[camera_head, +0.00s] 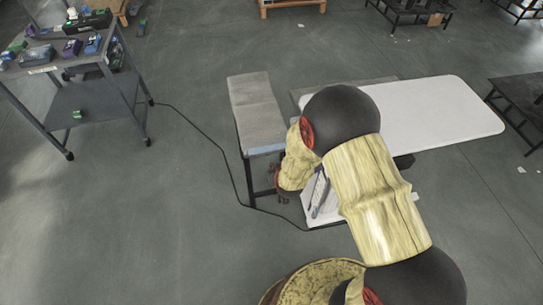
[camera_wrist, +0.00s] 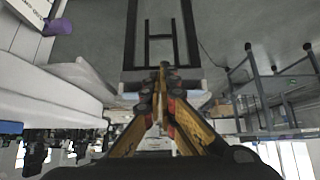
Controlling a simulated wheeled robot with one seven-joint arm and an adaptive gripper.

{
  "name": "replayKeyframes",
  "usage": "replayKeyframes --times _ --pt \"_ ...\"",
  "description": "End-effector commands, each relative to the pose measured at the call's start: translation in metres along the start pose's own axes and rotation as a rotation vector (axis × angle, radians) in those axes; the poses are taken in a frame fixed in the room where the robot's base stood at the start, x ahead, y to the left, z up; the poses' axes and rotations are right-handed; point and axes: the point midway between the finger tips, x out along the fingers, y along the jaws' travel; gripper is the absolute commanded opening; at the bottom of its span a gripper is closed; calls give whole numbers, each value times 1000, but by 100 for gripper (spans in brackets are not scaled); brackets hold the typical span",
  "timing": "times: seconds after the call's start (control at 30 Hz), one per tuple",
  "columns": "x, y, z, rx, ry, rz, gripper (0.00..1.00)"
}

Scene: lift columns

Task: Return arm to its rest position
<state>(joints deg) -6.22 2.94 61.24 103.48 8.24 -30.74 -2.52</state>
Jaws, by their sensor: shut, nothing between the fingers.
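My gripper (camera_wrist: 162,78) shows in the wrist view with its fingers together and nothing between them. In the head view my arm, black and pale yellow, bends over in the right half of the picture. Its end is beside the grey bench, where small dark red parts of my gripper (camera_head: 276,182) show. The rest of the gripper is hidden behind the arm.
A long white table (camera_head: 440,112) lies behind my arm. A narrow grey bench (camera_head: 256,105) stands left of it. A grey cart (camera_head: 85,98) with several small items stands at upper left. A black cable (camera_head: 215,145) crosses the floor. The floor at lower left is clear.

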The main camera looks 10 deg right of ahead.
Motion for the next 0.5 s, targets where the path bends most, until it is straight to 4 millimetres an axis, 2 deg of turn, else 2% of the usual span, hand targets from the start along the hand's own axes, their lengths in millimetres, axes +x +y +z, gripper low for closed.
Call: replayKeyframes --times 0.37,0.47,0.5 --pt "-2 0 8 2 -18 -1 0" --pt "-3 -1 29 3 -96 -5 0" --pt "-6 -2 47 1 -152 -8 0"
